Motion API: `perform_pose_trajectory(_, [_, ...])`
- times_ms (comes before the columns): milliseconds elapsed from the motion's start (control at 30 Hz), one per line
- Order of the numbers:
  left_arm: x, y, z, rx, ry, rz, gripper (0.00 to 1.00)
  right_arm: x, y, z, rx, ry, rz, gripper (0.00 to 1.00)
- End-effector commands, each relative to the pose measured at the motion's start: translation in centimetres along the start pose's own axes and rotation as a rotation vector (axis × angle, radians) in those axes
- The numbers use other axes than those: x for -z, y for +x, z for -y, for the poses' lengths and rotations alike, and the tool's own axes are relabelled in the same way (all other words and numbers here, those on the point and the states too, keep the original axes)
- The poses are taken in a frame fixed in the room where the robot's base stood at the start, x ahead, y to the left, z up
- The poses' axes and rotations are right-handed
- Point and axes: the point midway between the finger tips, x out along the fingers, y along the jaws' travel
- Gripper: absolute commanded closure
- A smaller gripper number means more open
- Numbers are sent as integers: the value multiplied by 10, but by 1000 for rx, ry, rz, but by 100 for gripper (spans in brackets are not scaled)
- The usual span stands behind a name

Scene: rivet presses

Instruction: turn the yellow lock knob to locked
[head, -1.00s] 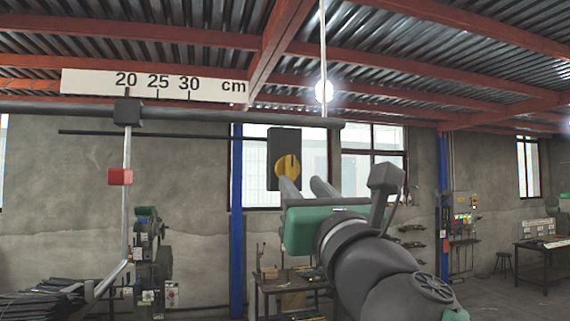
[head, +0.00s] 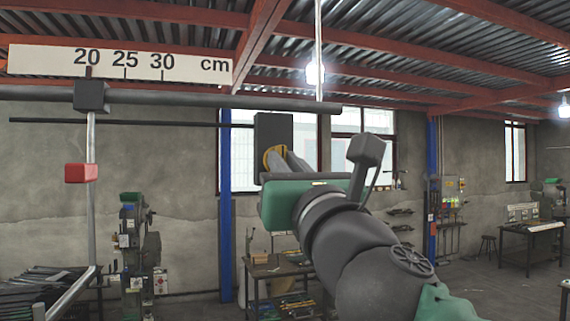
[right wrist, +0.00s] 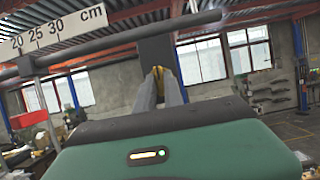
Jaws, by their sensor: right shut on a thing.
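The yellow lock knob (head: 269,156) sits on the front of a dark box (head: 273,133) that hangs beside the grey horizontal bar. My right gripper (head: 279,158) is at the knob with its fingers closed on it and hides most of it in the head view. The knob's exact turn angle is hard to tell. My left gripper is not in view.
A scale board (head: 122,65) marked 20, 25, 30 cm stands above the grey bar (head: 200,101). A dark slider (head: 91,96) sits on the bar, with a red block (head: 81,173) on the rod below. Machines and a workbench stand farther back.

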Motion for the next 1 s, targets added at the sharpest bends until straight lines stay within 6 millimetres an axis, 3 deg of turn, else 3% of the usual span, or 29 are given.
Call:
perform_pose_trajectory(467, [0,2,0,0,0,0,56,1,0,0,19,45,0,100])
perform_pose_trajectory(1000, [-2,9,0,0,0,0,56,-1,0,-3,178,433,0,100])
